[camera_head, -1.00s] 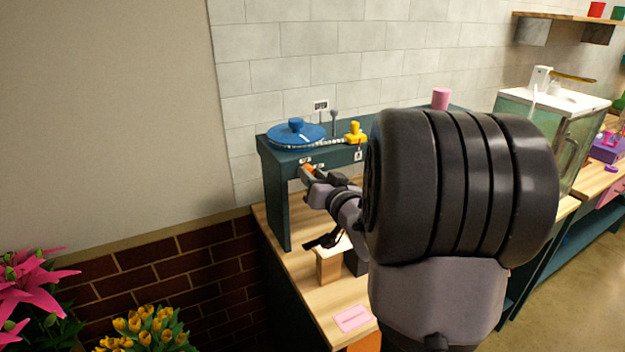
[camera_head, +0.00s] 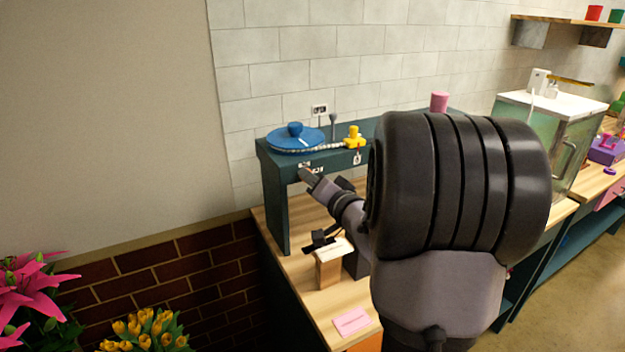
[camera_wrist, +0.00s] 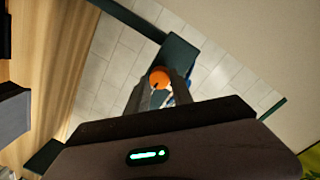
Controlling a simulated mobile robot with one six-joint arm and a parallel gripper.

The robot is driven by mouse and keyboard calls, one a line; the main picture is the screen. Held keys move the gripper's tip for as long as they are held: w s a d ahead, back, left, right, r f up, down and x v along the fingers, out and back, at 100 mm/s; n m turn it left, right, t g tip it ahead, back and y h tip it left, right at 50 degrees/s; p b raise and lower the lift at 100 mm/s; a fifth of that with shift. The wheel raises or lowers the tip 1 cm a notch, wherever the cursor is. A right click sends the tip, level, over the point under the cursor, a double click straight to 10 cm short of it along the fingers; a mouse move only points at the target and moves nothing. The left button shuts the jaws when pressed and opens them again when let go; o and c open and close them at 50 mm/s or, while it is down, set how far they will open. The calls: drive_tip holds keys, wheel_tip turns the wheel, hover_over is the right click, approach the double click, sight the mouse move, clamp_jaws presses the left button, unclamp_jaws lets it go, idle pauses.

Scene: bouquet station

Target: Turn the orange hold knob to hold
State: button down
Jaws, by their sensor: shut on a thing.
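The orange hold knob (camera_wrist: 160,76) shows as a round orange cap between my fingertips in the wrist view. It sits on the front of the dark green stand (camera_head: 275,205). My gripper (camera_wrist: 158,84) is shut on the knob, one finger on each side. In the head view my gripper (camera_head: 304,174) reaches the stand's front face just below small white labels (camera_head: 318,168). The knob is almost wholly hidden by my fingers there, and I cannot read its pointer or the labels.
On the stand are a blue round turntable (camera_head: 290,140), a yellow fitting (camera_head: 353,137) and a pink cup (camera_head: 439,102). Below are a wooden block (camera_head: 330,268) and a pink card (camera_head: 351,321) on the wooden bench (camera_head: 313,308). Flowers (camera_head: 148,330) stand lower left.

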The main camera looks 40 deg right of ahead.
drive_tip(key=shift+r, duration=0.2)
drive_tip(key=c, duration=1.1)
unclamp_jaws()
drive_tip(key=shift+w+f, duration=0.1)
drive_tip(key=shift+w, duration=0.05)
drive_tip(key=b+v, duration=0.3)
drive_tip(key=v, duration=1.4)
drive_tip(key=shift+s, duration=0.35)
drive_tip(key=shift+d, duration=0.1)
